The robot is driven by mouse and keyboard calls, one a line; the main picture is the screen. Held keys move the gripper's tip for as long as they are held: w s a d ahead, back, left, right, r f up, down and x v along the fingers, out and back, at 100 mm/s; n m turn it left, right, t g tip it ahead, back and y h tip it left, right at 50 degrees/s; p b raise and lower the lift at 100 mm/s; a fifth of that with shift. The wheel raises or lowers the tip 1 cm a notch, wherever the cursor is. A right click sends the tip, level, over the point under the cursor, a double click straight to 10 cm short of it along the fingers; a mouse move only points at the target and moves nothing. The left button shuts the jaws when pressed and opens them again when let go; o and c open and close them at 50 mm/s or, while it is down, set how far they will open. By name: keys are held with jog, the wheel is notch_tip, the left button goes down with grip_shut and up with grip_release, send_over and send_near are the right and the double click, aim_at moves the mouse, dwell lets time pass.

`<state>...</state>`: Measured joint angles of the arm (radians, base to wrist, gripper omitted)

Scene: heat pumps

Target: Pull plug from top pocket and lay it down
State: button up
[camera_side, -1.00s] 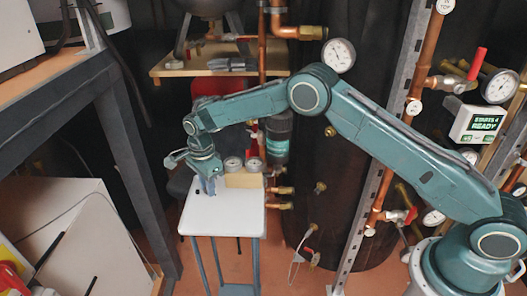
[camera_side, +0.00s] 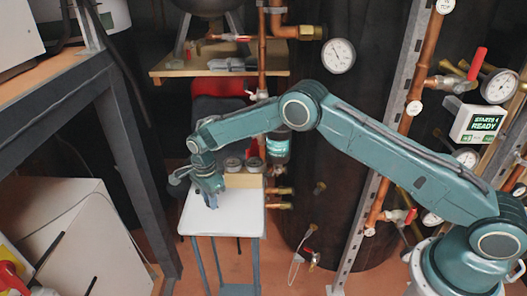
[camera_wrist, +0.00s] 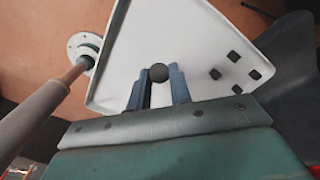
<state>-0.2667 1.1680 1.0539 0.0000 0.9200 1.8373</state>
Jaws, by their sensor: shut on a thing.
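My gripper (camera_side: 213,201) points down over the white table top (camera_side: 195,226). In the wrist view, my gripper's two blue fingers (camera_wrist: 158,82) are closed on a dark plug (camera_wrist: 158,72). Its round end shows between the fingertips. In the wrist view the white top (camera_wrist: 118,50) lies behind the fingers, and I cannot tell whether the plug touches it. Several small dark squares (camera_wrist: 233,56) show on the white top to the right of the plug; I cannot tell if these are pockets. The plug is hidden in the side view.
A beige block (camera_side: 243,181) stands at the back of the white top, with two round gauges (camera_side: 232,164) by it. Copper pipe stubs (camera_side: 280,191) stick out just right of the table. A grey frame post (camera_side: 133,150) stands to the left. The front of the top is clear.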

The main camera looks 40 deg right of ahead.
jog(key=o, duration=1)
jog(key=shift+r, duration=0.1)
notch_tip(320, 180, up, 11)
dwell(1.2)
